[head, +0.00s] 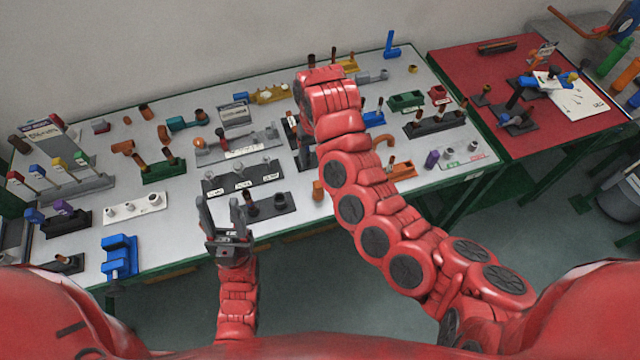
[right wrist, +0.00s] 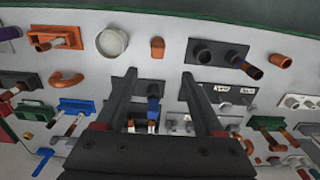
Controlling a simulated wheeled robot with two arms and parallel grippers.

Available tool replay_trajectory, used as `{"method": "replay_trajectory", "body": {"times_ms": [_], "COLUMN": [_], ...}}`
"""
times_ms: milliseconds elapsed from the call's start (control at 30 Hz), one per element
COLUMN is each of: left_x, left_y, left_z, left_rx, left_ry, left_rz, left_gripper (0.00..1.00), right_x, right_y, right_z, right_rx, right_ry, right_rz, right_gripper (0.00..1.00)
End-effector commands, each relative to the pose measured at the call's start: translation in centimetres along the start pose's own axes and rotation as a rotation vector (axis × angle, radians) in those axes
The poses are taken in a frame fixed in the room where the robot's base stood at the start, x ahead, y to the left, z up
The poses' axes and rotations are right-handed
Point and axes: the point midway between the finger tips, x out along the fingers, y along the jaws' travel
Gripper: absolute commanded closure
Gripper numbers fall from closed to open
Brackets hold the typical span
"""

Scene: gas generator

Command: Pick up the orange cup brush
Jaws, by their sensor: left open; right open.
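I cannot tell for sure which piece is the orange cup brush. A small orange upright piece (head: 318,190) stands near the table's front edge; it also shows in the right wrist view (right wrist: 157,47). An orange block (head: 400,170) with a brown peg lies to its right and shows in the right wrist view (right wrist: 55,38). My right gripper (right wrist: 159,75) is open above the table, its fingers apart and nothing held; in the head view my arm mostly hides it. My left gripper (head: 222,205) is open and empty at the front edge.
The light-topped table (head: 190,225) is crowded with labelled holders and fittings. A black two-socket holder (head: 270,206) stands near the front edge, and a round pale cup (right wrist: 112,42) is beside the orange piece. A red table (head: 480,75) joins at the right.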

Motion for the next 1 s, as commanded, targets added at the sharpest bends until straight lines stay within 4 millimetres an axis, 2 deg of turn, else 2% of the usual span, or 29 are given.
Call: {"method": "replay_trajectory", "body": {"times_ms": [33,400,533,633,833,1000], "left_x": [-0.4,-2.8,-3.8,-4.1,-3.2,-1.6], "left_y": [0.0,0.1,0.2,0.2,0.2,0.1], "left_z": [0.1,0.5,0.6,0.7,0.5,0.3], "left_rx": [0.000,0.000,0.000,0.000,0.000,0.000], "left_ry": [0.000,0.000,0.000,0.000,0.000,0.000], "left_rz": [0.000,0.000,0.000,0.000,0.000,0.000], "left_gripper": [0.50,0.50,0.50,0.50,0.50,0.50], "right_x": [1.2,7.8,9.7,10.3,10.9,12.8], "right_y": [-0.3,-0.1,0.0,0.0,0.2,0.5], "right_z": [0.1,-0.1,-0.2,-0.2,-0.2,-0.2], "right_rx": [0.000,-0.001,0.000,0.000,0.000,0.000], "right_ry": [0.001,0.004,0.006,0.007,0.002,-0.002], "right_rz": [-0.001,0.002,0.001,0.000,0.001,0.001], "right_gripper": [0.30,0.30,0.30,0.30,0.30,0.30]}}
